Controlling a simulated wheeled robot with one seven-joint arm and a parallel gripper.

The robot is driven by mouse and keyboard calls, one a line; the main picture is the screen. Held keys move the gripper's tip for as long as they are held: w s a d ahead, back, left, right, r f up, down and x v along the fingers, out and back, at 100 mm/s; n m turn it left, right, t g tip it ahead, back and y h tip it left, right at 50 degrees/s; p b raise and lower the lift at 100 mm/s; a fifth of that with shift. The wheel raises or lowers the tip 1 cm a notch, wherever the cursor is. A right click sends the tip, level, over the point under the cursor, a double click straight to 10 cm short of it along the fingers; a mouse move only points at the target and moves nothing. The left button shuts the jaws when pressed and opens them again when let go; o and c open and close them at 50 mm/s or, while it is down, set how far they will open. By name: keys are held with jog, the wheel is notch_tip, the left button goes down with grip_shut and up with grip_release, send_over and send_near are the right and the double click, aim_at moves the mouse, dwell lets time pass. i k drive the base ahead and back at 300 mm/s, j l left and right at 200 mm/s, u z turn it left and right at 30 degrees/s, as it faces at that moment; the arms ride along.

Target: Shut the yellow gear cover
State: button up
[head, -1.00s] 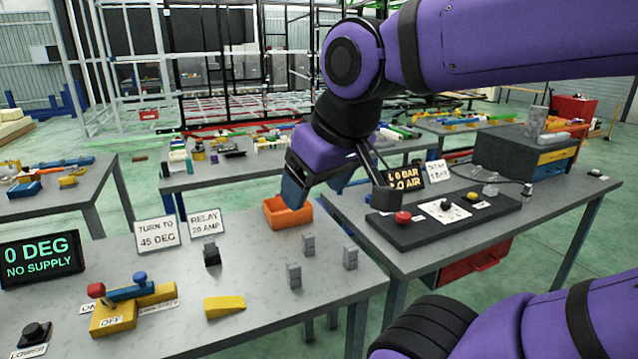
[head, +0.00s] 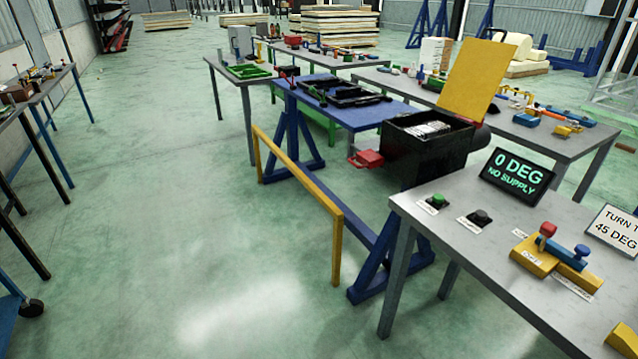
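The yellow gear cover (head: 478,78) stands open in the head view, tilted up from the back of a black gear box (head: 413,152). The box's top is open and pale metallic parts show inside it. The box sits at the near end of a blue stand with dark rails on top. My gripper and arm are not in this view, so I cannot see whether the gripper is open or shut.
A yellow rail (head: 336,230) runs beside the blue stand (head: 350,113) on its left. A red block (head: 367,159) juts out from the box's left side. A grey table (head: 470,275) with a display, buttons and a lever stands close on the right. The green floor (head: 190,200) on the left is clear.

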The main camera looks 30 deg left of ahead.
aim_at(480, 69)
jog(key=u, duration=0.85)
jog(key=i+z, duration=0.1)
jog(key=z, duration=0.3)
jog(key=i+j+z, duration=0.1)
jog(key=z, duration=0.3)
jog(key=i+j+z, duration=0.1)
jog(key=z, duration=0.3)
jog(key=i+j+z, duration=0.15)
jog(key=j, duration=0.25)
jog(key=i+j+z, duration=0.2)
jog(key=j, duration=0.25)
jog(key=i+j+z, duration=0.15)
jog(key=j, duration=0.25)
jog(key=j+z, duration=0.15)
jog(key=j, duration=0.3)
jog(key=i+j+z, duration=0.2)
jog(key=j, duration=0.3)
jog(key=k, duration=0.05)
